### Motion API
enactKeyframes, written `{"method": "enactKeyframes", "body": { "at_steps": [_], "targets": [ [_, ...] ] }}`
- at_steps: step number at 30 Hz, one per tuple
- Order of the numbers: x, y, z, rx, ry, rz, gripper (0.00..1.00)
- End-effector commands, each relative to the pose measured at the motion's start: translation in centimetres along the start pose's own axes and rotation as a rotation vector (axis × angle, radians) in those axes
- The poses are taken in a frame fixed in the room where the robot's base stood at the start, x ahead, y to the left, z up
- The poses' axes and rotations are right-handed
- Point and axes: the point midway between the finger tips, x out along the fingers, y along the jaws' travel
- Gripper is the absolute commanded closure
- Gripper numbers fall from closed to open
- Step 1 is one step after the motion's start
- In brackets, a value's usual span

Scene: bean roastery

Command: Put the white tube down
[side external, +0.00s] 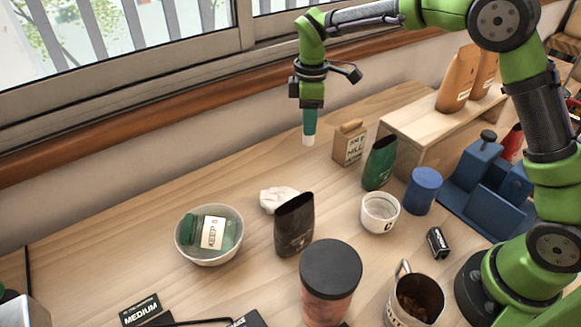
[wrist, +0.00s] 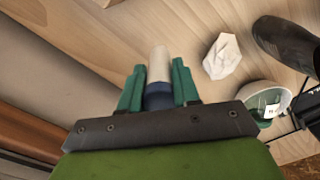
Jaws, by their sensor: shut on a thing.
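The white tube (side external: 308,140) shows as a short pale end below my gripper (side external: 309,122) in the side external view. In the wrist view the tube (wrist: 159,65) has a pale end and a dark blue band, and it sits between the two green fingers of my gripper (wrist: 159,90). My gripper is shut on it and holds it above the table, near the window side. The upper part of the tube is hidden by the fingers.
A small kraft carton (side external: 349,146) and a green pouch (side external: 379,163) stand to the right. Bare table (side external: 140,205) lies to the left.

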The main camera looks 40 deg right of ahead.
Motion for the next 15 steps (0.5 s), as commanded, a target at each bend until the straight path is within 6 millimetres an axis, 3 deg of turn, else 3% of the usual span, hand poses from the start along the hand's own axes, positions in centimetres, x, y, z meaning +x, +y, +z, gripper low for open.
{"method": "enactKeyframes", "body": {
  "at_steps": [6, 15],
  "targets": [
    [4.2, -0.1, 0.1, 0.000, -0.003, -0.003, 0.97],
    [7.7, -0.1, 0.1, 0.002, -0.003, -0.004, 0.97]
  ]
}}
